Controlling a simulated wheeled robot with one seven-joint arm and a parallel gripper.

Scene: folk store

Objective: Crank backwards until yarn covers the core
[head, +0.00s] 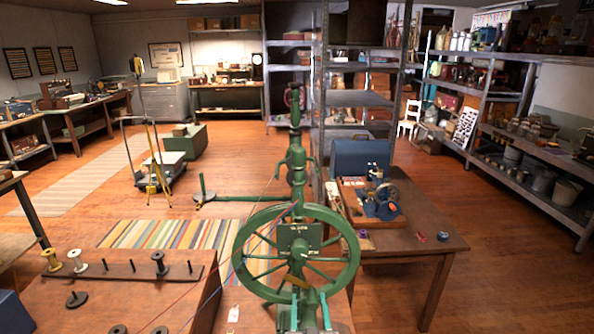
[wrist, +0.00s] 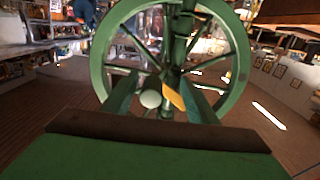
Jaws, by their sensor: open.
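A large green spoked wheel (head: 353,252) stands upright in the head view, with a dark plate near its hub. It fills the upper middle of the upside-down wrist view (wrist: 97,55). My gripper (head: 310,300) is in front of the wheel's lower part, its fingers open. In the wrist view, a pale round knob (wrist: 151,98) and an orange bar (wrist: 173,96) show between the fingers (wrist: 160,100). I cannot tell how deep the knob lies between them. Thin yarn runs from the lower left toward the green stand (head: 297,160) above the wheel. The core's wound surface is too small to judge.
A peg board (head: 120,270) with several spools stands on the brown bench at left. A table (head: 430,240) with a blue winder (head: 385,200) stands at right. A striped rug (head: 170,235) lies behind the bench. Open floor lies beyond; shelves line the right.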

